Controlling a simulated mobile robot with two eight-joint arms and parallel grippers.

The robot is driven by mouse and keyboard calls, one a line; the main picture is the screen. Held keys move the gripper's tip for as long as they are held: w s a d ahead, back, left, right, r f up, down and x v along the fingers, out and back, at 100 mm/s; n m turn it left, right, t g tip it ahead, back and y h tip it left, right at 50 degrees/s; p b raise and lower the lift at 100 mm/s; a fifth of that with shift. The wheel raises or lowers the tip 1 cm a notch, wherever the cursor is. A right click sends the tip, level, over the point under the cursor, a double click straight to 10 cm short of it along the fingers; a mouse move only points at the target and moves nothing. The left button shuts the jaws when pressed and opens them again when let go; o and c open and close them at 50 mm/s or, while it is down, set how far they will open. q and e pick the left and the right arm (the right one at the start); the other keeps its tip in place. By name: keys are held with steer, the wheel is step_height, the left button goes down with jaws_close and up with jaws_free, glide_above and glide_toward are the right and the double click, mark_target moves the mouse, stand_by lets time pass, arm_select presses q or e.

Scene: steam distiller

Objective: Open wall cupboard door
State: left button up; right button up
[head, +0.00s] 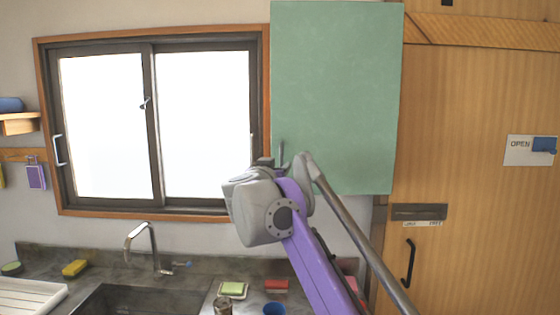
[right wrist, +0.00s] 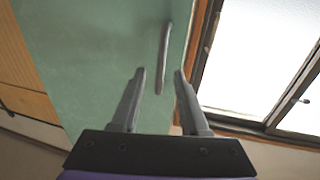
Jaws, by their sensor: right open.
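The wall cupboard door (head: 337,95) is a flat green panel to the right of the window, and it looks shut. Its thin grey bar handle (head: 281,152) is near the door's lower left corner, partly hidden by my right gripper (head: 270,161). In the right wrist view the green door (right wrist: 95,60) fills the upper left and the handle (right wrist: 163,58) stands just ahead of the fingertips, in line with the gap. My right gripper (right wrist: 160,75) is open and empty; I cannot tell whether it touches the handle. My left gripper is not in view.
A window (head: 150,125) with a wooden frame is left of the cupboard. Below are a sink (head: 140,300), a tap (head: 146,245), sponges (head: 233,289) and a blue cup (head: 273,309). A wooden door (head: 470,150) with a black handle (head: 408,263) is at right.

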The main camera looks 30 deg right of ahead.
mark_target(281, 163)
steer(key=x, duration=0.4)
steer(key=shift+w+d+p, duration=0.25)
steer(key=shift+w+p, duration=0.1)
steer(key=shift+p, duration=0.05)
jaws_close()
stand_by(1.1)
